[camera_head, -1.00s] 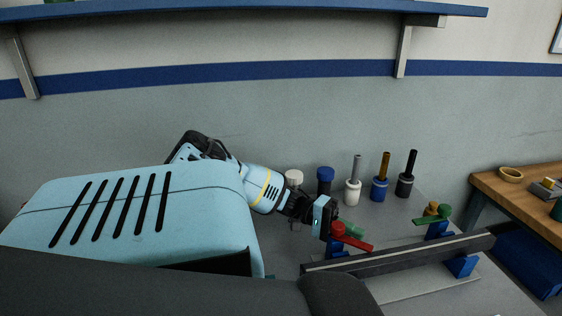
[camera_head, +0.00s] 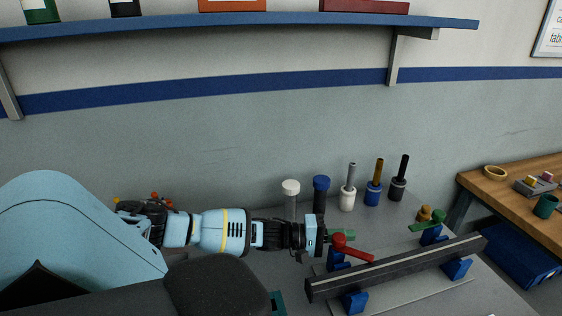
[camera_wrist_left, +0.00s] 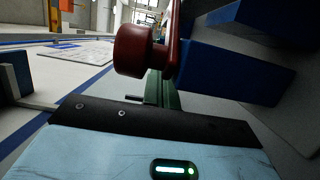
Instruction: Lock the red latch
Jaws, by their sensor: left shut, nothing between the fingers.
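The red latch (camera_head: 354,250) has a round knob and a short arm pointing right and toward me. It sits on a blue mount at the left end of the dark bar (camera_head: 400,266). My left gripper (camera_head: 324,235) is shut and empty, just left of the red knob. Whether it touches the latch I cannot tell. In the left wrist view the dark red knob (camera_wrist_left: 133,50) is close, above the gripper's black edge. My right gripper is not in view.
A second green latch (camera_head: 428,223) stands near the bar's right end. Several upright tools, including a blue-capped one (camera_head: 321,184) and a white-capped one (camera_head: 290,188), stand behind. A wooden table (camera_head: 510,198) is at the right. The wall shelf (camera_head: 240,20) is well above.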

